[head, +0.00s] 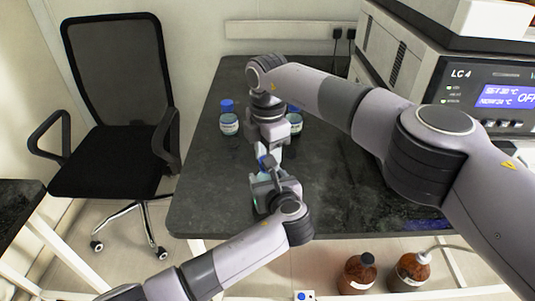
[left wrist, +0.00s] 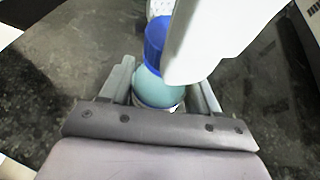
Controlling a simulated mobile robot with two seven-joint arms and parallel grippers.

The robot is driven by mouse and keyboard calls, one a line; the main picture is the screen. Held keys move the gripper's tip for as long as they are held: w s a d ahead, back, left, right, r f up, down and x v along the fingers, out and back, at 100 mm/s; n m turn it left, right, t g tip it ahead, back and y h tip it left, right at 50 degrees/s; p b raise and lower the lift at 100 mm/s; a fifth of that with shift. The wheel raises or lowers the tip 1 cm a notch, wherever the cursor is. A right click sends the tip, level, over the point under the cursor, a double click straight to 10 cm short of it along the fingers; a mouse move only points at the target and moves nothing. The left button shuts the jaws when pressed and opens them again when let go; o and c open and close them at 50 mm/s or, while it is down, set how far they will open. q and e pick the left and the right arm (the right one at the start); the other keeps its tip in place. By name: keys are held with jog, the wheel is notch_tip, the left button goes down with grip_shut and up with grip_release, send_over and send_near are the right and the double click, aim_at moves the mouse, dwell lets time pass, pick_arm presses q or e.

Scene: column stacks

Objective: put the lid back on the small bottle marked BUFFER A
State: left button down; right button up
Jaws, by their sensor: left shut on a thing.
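My left gripper (head: 264,192) is shut on a small bottle with teal contents near the table's front left. The bottle (left wrist: 150,90) stands between its fingers in the left wrist view. A blue lid (left wrist: 156,38) is at the bottle's neck; I cannot tell whether it is seated or only held there. The lid (head: 265,161) also shows in the head view. My right gripper (head: 266,152) reaches down from above, and its pale finger covers the lid's right side in the left wrist view. Whether its jaws grip the lid is hidden. The label is not readable.
Two similar blue-lidded bottles, one at left (head: 228,124) and one at right (head: 295,123), stand behind on the dark table (head: 205,190). The LC 4 instrument (head: 455,85) is at the right. An office chair (head: 115,120) stands left. Brown bottles (head: 357,276) are below.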

jog(key=m, duration=0.6)
jog(key=o, duration=1.1)
